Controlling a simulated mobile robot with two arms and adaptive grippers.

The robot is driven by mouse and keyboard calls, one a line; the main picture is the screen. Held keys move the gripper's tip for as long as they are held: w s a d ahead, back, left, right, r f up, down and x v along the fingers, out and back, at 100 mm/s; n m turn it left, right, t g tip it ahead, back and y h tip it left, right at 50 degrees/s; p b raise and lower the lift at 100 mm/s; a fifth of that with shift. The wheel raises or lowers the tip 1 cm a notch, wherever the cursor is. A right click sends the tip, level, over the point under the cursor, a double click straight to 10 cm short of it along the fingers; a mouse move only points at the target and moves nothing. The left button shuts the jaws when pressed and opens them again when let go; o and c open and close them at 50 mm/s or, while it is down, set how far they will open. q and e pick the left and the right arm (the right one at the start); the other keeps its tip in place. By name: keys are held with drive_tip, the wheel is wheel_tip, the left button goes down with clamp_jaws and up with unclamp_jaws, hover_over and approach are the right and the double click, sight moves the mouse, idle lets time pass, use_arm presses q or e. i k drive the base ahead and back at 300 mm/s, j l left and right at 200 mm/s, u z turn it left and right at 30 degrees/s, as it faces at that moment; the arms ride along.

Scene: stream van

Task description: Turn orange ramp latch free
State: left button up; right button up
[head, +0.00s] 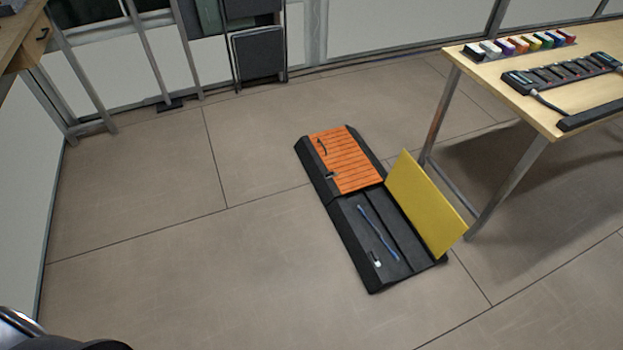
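A low black cable ramp (351,233) lies on the floor near the middle of the head view. Its far section has an orange slatted lid (350,163), lying shut. A small dark latch (331,174) shows at the left edge of the orange lid, and a dark curved piece (321,146) shows farther up that edge. The latch's exact setting is too small to tell. The near section's yellow lid (425,203) stands raised on the right side. A blue cable (379,233) lies in the open channel. Neither gripper is in view.
A wooden table (485,78) with metal legs stands at right, bearing a power strip (560,73) and a row of coloured pieces (520,45). A metal frame and wall run along the back. The floor (190,265) left of the ramp is clear.

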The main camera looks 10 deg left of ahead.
sight(329, 174)
drive_tip(key=i+j, duration=0.2)
drive_tip(key=i, duration=0.2)
drive_tip(key=i+j+u, duration=0.15)
drive_tip(key=i, duration=0.25)
drive_tip(key=i+z, duration=0.1)
drive_tip(key=z, duration=0.3)
drive_tip(key=i+j+z, duration=0.1)
drive_tip(key=z, duration=0.25)
drive_tip(key=j, duration=0.05)
